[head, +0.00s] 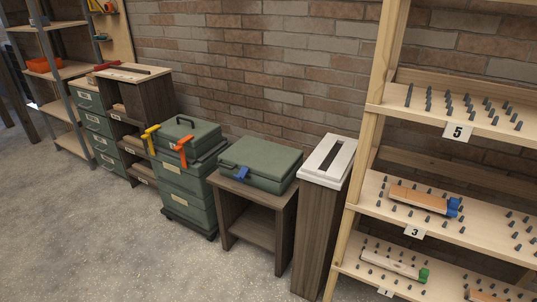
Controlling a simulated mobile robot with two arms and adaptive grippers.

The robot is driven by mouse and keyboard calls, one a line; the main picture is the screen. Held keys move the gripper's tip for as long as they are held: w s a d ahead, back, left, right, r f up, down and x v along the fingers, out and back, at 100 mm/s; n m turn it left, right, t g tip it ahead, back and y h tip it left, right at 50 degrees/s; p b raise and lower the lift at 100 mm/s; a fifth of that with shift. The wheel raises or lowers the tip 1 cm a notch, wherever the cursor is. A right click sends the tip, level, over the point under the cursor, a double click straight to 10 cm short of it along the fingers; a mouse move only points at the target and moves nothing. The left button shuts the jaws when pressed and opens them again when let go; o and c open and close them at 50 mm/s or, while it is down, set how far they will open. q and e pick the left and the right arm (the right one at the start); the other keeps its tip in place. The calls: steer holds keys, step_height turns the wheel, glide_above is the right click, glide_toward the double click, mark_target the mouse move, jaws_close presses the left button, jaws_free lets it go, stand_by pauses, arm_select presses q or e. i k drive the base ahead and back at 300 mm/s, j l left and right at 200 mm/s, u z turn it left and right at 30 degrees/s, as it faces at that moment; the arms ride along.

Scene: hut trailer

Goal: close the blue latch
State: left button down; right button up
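The blue latch (241,174) sits on the front of a green case (262,160). The case lies on a brown wooden side table (229,187). From this distance I cannot tell whether the latch is open or shut. Neither of my grippers shows in the head view.
Left of it, a stacked green toolbox (184,183) has a yellow latch (151,138) and an orange latch (185,149). A narrow white-topped stand (322,213) is close on the right, then a pegged wooden shelf (455,237). The grey floor (140,255) in front is clear.

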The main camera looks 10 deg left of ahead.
mark_target(243, 172)
steer(key=i+j+z, duration=0.45)
steer(key=j, duration=0.25)
steer(key=i+j+z, duration=0.1)
steer(key=j+z, duration=0.15)
steer(key=j, duration=0.15)
steer(key=i+j+z, duration=0.2)
steer(key=j, duration=0.2)
steer(key=j+z, duration=0.25)
steer(key=j, duration=0.2)
